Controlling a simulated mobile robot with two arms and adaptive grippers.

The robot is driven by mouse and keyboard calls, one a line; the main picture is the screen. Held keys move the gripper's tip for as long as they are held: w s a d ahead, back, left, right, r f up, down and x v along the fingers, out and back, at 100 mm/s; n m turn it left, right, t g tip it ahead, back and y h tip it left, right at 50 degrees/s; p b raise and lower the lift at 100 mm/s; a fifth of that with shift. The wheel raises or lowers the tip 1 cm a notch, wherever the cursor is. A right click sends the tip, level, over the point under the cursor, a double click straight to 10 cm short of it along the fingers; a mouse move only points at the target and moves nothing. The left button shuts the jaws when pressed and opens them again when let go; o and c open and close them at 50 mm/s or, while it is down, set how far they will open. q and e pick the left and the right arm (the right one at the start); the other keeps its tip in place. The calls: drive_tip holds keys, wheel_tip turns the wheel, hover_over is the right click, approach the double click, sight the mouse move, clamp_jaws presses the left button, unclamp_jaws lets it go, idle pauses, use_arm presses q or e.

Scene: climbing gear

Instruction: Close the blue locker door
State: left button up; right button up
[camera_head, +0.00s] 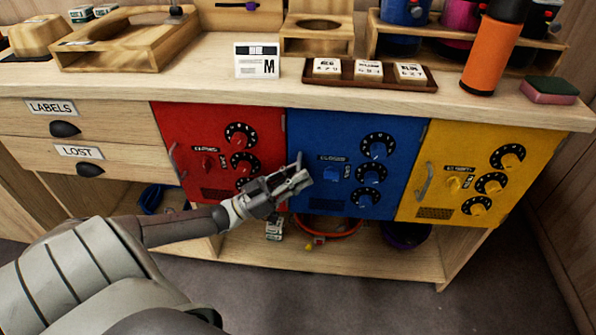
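The blue locker door (340,140) is the middle one of three coloured doors under the counter. It looks flush, or nearly so, with its neighbours; a small gap at its edges cannot be made out. It bears black dials on its right half and a small blue knob. My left gripper (302,180) is in front of the door's left edge, with its fingertips at or very near the place of the door's handle. The gripper hides most of that area. Whether its fingers are open, or touch the handle, is unclear. My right gripper is not in view.
The red door (220,128) is on the left and the yellow door (466,150) on the right, both looking shut. The wooden counter (200,70) above holds a label card, a tile tray and an orange bottle (492,50). A low open shelf (370,258) lies beneath.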

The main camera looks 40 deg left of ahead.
use_arm(q)
drive_tip(key=v, duration=1.2)
drive_tip(key=shift+f, duration=0.1)
